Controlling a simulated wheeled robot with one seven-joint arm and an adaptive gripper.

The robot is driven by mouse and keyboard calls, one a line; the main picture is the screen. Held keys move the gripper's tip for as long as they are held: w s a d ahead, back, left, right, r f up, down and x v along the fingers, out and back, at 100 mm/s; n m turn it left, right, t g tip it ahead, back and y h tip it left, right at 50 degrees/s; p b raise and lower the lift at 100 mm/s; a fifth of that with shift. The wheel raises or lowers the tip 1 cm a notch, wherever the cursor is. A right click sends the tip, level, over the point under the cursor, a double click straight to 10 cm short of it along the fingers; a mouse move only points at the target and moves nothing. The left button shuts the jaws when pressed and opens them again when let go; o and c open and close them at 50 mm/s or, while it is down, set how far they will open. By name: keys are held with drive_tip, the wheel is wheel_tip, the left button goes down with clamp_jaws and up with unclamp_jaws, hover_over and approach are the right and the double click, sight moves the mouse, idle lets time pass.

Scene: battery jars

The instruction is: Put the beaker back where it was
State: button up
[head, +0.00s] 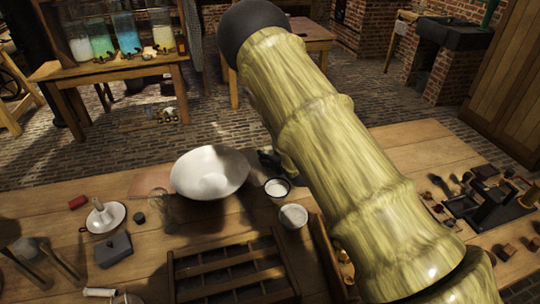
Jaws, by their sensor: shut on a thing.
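A dark part at the left edge of my arm looks like a piece of my gripper (268,158), low over the table behind the white bowl's right side. My arm covers the rest of it. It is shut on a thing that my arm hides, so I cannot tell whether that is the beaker. A clear glass vessel (161,206) stands left of the white bowl (209,173); I cannot tell whether it is the beaker. A dark-rimmed cup (277,188) with white contents and a pale cup (293,216) stand just left of my arm.
A slotted wooden rack (228,268) lies at the front. A white candle dish (104,217), a grey block (113,250) and a red piece (78,202) are at left. A black apparatus (488,196) stands at right. Several coloured jars (127,36) stand on the back table.

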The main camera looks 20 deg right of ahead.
drive_tip(key=shift+f, duration=0.15)
drive_tip(key=o, duration=1.1)
drive_tip(key=shift+r, duration=0.25)
drive_tip(key=shift+b+v, duration=0.85)
drive_tip(key=shift+v, duration=2.9)
